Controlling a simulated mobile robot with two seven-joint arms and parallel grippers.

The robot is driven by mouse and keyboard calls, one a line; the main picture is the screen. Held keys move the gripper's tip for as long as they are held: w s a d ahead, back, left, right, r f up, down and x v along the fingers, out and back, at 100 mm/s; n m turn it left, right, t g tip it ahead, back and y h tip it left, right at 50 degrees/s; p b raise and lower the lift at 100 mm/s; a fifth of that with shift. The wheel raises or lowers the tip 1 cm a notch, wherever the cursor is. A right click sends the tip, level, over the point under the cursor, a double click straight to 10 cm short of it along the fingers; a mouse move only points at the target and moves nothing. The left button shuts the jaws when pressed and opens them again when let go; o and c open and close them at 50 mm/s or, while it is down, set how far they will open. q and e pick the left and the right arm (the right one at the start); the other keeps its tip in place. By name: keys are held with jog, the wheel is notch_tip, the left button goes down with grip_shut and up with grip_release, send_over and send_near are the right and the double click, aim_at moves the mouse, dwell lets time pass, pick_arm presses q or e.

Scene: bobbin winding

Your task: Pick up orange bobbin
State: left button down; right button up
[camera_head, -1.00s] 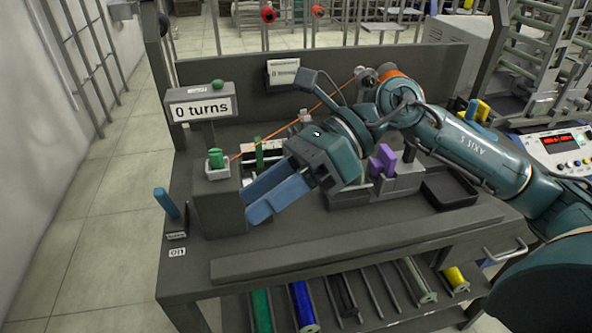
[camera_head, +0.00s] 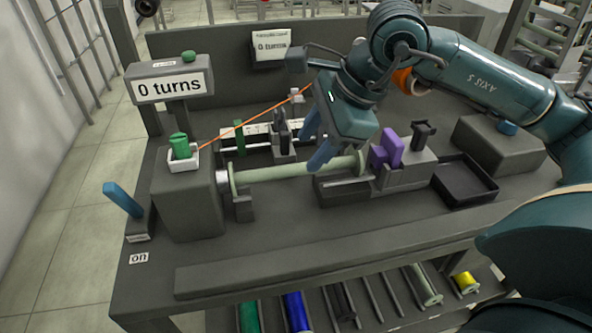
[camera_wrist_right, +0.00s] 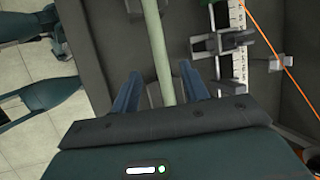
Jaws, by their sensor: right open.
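An orange spool (camera_head: 403,80) shows at the back, partly hidden behind my right arm. An orange wire (camera_head: 255,122) runs from that side to a green clip at the left. My right gripper (camera_head: 318,142) is open, fingers pointing down, over the right part of a pale green bobbin (camera_head: 285,171) lying level in the winder. In the wrist view the bobbin's rod (camera_wrist_right: 159,45) appears between the two open fingers (camera_wrist_right: 160,88). I cannot tell how far above it they are. Nothing is held. My left gripper is not in view.
The winder has a headstock (camera_head: 190,210) at left, a purple lever (camera_head: 386,151) at right and a blue lever (camera_head: 123,200) at far left. A black tray (camera_head: 466,188) is on the right. A raised front rail (camera_head: 330,247) crosses the bench. Coloured spools (camera_head: 298,312) lie below.

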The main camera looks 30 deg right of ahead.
aim_at(297, 166)
jog(key=shift+b+x, duration=0.3)
jog(key=shift+x, duration=2.7)
jog(key=shift+c, duration=0.6)
grip_shut()
